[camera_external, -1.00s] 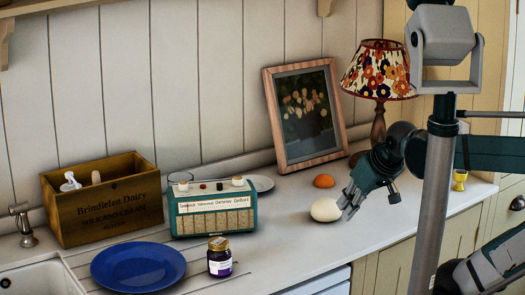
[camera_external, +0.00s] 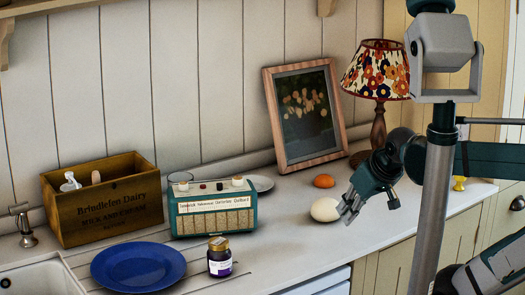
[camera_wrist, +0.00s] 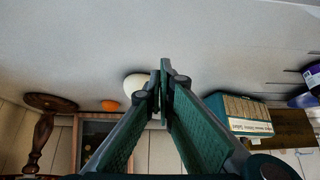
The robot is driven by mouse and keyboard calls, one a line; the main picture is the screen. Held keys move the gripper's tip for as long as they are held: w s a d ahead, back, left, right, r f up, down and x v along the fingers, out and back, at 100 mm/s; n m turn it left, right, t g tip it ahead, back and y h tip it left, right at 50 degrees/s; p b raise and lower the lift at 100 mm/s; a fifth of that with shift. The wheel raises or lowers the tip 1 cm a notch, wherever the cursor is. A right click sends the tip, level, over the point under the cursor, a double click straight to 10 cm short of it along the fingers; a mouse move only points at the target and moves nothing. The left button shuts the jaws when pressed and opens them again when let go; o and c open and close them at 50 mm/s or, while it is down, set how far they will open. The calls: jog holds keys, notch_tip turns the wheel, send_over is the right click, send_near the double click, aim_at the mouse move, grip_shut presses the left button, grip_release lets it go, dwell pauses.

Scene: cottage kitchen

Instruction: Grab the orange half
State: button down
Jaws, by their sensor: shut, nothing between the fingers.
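The orange half (camera_external: 323,181) lies on the worktop in front of the picture frame, behind the white egg. It also shows in the wrist view (camera_wrist: 110,105), left of the fingers and of the egg. My gripper (camera_external: 347,218) is shut and empty, just to the right of the white egg (camera_external: 325,209). In the wrist view my fingers (camera_wrist: 166,68) meet at their tips and cover part of the egg (camera_wrist: 137,88). I cannot tell whether the fingers touch the egg. The orange half is apart from my gripper.
The floral lamp (camera_external: 379,72) and picture frame (camera_external: 305,115) stand behind the orange half. A teal radio (camera_external: 214,213), jar (camera_external: 219,262), blue plate (camera_external: 138,267) and wooden crate (camera_external: 102,200) are to the left. A yellow cup (camera_external: 459,184) is at the right. The worktop (camera_external: 300,245) is clear near its front edge.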

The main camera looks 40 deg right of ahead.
jog(key=c, duration=1.4)
grip_release()
jog(key=shift+c, duration=0.2)
jog(key=shift+r, duration=0.1)
